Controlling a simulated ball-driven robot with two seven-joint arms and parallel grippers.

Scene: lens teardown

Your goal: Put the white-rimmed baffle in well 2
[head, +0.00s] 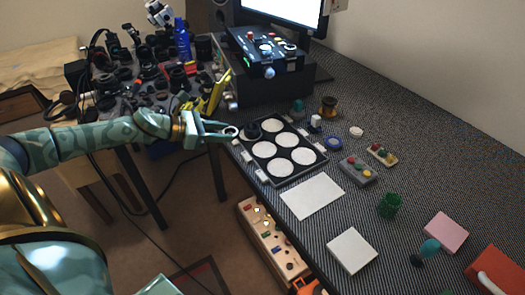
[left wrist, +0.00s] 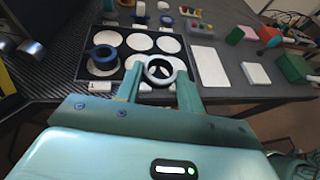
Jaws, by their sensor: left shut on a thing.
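My left gripper (head: 226,132) is shut on a small ring, the white-rimmed baffle (head: 232,131). The other wells look empty. Small white tabs line the near edge, but I cannot read well 2's number.
Beyond the tray lie a blue-rimmed disc (head: 332,142), a brown spool (head: 328,105) and button boxes (head: 358,171).

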